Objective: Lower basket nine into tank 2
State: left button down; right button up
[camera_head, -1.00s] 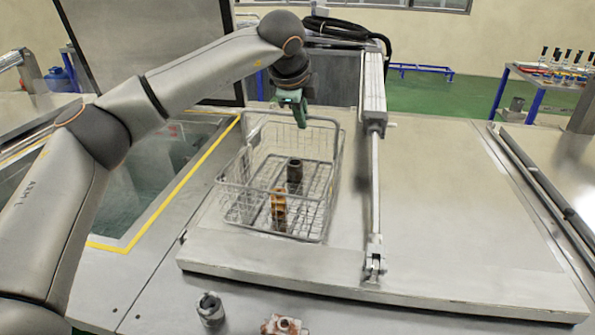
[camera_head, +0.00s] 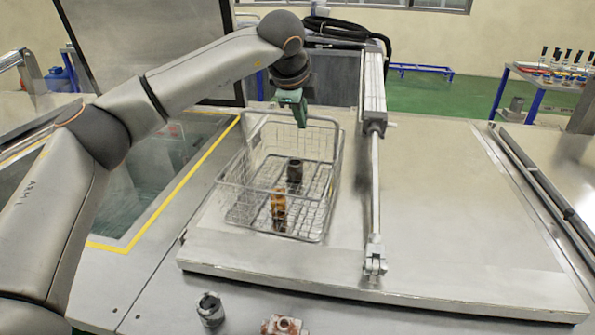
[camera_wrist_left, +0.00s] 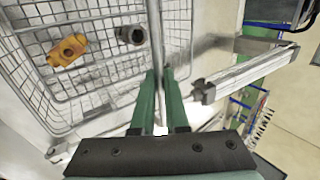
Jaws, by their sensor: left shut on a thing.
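The wire basket (camera_head: 280,190) stands on the closed metal lid right of the open tank, with a dark cylindrical part (camera_head: 294,170) and an orange-brown part (camera_head: 278,203) inside. My left gripper (camera_head: 300,120) is at the basket's far rim. In the left wrist view my left gripper (camera_wrist_left: 162,100) is shut on a bar of the basket, which runs between its green fingers. The open tank (camera_head: 150,185) holds liquid and has a yellow-edged rim. I cannot read any number on the basket or tank. My right gripper is not in view.
A pneumatic cylinder (camera_head: 374,95) with its rod stands on the lid (camera_head: 450,210) just right of the basket. A grey fitting (camera_head: 210,309) and a reddish part (camera_head: 284,325) lie at the front. A raised panel (camera_head: 150,45) stands behind the tank.

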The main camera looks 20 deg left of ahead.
pick_arm(q)
jog(key=shift+w+r+p, duration=0.1)
jog(key=shift+r+p, duration=0.4)
jog(key=shift+r, duration=1.25)
